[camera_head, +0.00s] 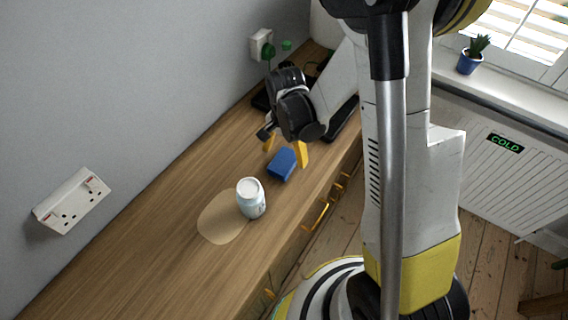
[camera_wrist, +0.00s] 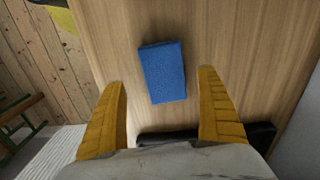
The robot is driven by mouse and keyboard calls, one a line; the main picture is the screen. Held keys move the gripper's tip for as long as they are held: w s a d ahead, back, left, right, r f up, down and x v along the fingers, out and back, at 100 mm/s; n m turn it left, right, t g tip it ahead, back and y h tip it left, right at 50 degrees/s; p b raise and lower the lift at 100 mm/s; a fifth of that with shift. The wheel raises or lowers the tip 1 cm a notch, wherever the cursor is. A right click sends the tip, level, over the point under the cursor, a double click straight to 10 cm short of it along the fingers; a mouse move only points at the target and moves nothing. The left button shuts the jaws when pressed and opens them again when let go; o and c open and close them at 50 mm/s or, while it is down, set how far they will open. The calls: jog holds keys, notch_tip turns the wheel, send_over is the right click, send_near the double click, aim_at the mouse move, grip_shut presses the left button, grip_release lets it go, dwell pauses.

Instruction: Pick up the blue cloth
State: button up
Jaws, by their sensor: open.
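The blue cloth (camera_head: 282,164) is a small blue block-like piece on the wooden counter. In the wrist view the blue cloth (camera_wrist: 163,73) lies flat on the wood, a little beyond the fingertips and roughly centred between them. My gripper (camera_head: 285,150) has yellow fingers and is above the counter at the cloth. In the wrist view my gripper (camera_wrist: 162,78) is open, with a finger at each side and nothing held. I cannot tell the exact height of the fingertips above the counter.
A white bottle or jar (camera_head: 251,198) stands on the counter in front of the cloth, beside a pale spill-like patch (camera_head: 221,219). A dark flat object (camera_wrist: 205,136) lies on the counter behind. The wall with sockets (camera_head: 72,200) borders the counter's left. The near counter is clear.

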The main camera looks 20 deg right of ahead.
aim_at(284, 161)
jog(key=f, duration=0.1)
jog(key=f+b, duration=0.1)
jog(key=f, duration=0.1)
jog(key=f+b, duration=0.1)
jog(key=f, duration=0.1)
jog(key=shift+w+a, duration=0.1)
jog(key=shift+w, duration=0.25)
jog(key=shift+r, duration=0.1)
jog(key=shift+c, duration=0.3)
jog(key=c, duration=1.2)
jog(key=shift+o, duration=0.2)
notch_tip(284, 161, up, 4)
jog(key=shift+r+p, duration=0.25)
jog(key=shift+p, duration=0.8)
jog(key=s+d+r+p, duration=0.3)
jog(key=s+d+r, duration=0.3)
jog(key=s, duration=0.3)
jog(key=shift+d+r, duration=0.25)
jog(key=shift+d, duration=0.45)
jog(key=shift+s, duration=0.1)
